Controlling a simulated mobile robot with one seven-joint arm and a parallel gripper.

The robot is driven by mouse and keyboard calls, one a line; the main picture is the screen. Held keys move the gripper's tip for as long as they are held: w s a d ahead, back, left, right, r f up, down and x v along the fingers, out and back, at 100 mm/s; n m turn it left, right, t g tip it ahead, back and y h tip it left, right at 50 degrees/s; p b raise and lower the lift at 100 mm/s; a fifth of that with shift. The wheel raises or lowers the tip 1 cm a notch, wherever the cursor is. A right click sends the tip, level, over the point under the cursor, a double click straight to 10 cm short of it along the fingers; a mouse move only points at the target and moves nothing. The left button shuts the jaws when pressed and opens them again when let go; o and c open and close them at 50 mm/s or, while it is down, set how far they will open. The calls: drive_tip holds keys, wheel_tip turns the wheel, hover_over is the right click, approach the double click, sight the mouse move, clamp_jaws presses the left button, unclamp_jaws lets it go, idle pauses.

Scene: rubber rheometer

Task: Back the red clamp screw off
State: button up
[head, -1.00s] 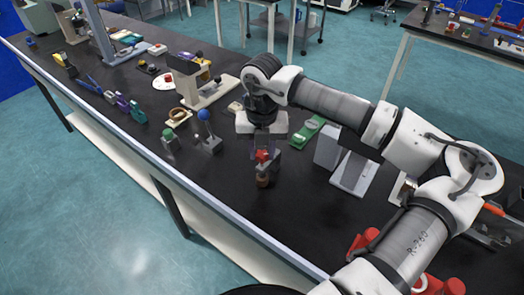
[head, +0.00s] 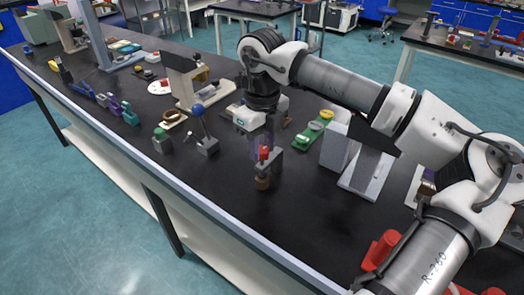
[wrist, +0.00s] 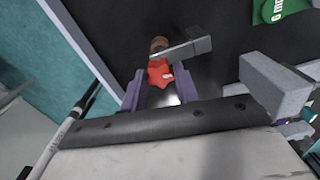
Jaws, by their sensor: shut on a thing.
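The red clamp screw (head: 264,153) is a small red knob on a grey clamp block (head: 273,164), with a brown round piece (head: 262,183) below it, on the black bench. In the wrist view the knob looks star-shaped (wrist: 160,74), with a grey bar (wrist: 190,48) just beyond it. My gripper (head: 262,147) points down at the knob from above. Its purple fingers stand on both sides of the knob, shut on it. The thread under the knob is hidden.
A blue-ball lever (head: 198,110) and a green-topped piece (head: 162,140) stand to the left. A green plate (head: 314,132) and a grey slab stand (head: 365,172) are to the right. The bench's front edge (head: 190,196) is close, with bare black top around the clamp.

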sight(262, 150)
drive_tip(key=shift+n+b, duration=0.3)
drive_tip(key=shift+n, duration=0.4)
drive_tip(key=o, duration=1)
wheel_tip(262, 150, up, 14)
drive_tip(key=shift+f+b, duration=0.1)
drive_tip(key=shift+b, duration=0.5)
